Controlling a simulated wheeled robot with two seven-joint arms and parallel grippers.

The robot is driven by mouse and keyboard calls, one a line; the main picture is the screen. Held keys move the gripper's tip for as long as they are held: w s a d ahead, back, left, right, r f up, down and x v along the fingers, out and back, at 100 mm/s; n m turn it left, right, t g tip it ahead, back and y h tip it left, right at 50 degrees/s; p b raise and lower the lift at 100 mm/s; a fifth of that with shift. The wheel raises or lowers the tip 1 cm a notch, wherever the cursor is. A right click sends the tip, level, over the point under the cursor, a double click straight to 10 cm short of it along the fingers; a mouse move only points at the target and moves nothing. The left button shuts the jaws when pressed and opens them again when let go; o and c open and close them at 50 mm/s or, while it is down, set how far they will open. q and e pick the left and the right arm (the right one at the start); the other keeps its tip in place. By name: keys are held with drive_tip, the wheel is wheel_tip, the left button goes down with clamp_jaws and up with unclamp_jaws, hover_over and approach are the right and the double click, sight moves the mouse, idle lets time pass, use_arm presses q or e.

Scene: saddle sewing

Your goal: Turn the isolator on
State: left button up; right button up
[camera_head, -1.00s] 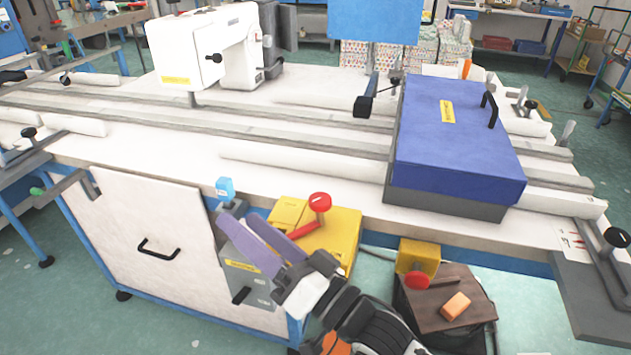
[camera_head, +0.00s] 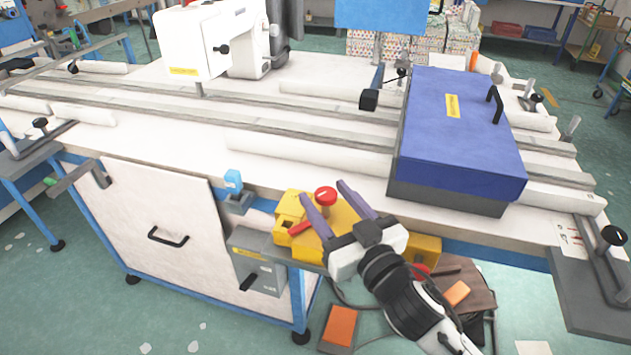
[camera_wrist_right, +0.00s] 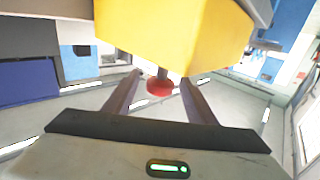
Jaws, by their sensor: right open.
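A yellow box (camera_head: 288,209) sits at the front edge of the white table, with a red round knob (camera_head: 325,196) on top and a red lever (camera_head: 301,228) beside it. A grey box (camera_head: 256,262) with a yellow label and a black handle (camera_head: 247,282) is below it; I cannot tell which is the isolator. My right gripper (camera_head: 322,189) is open and empty, its purple fingers either side of the red knob in the head view. In the right wrist view a red knob (camera_wrist_right: 159,87) shows between the fingers, under a yellow body (camera_wrist_right: 175,35). My left gripper is not in view.
A blue-lidded case (camera_head: 460,135) stands on the table to the right. A white sewing machine (camera_head: 215,40) is at the back left. An orange pedal (camera_head: 340,325) lies on the floor below. A small blue part (camera_head: 233,181) is left of the yellow box.

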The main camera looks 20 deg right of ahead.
drive_tip(key=shift+w+a, duration=0.25)
drive_tip(key=shift+w, duration=0.95)
drive_tip(key=shift+w+a, duration=0.2)
drive_tip(key=shift+w, duration=0.95)
clamp_jaws()
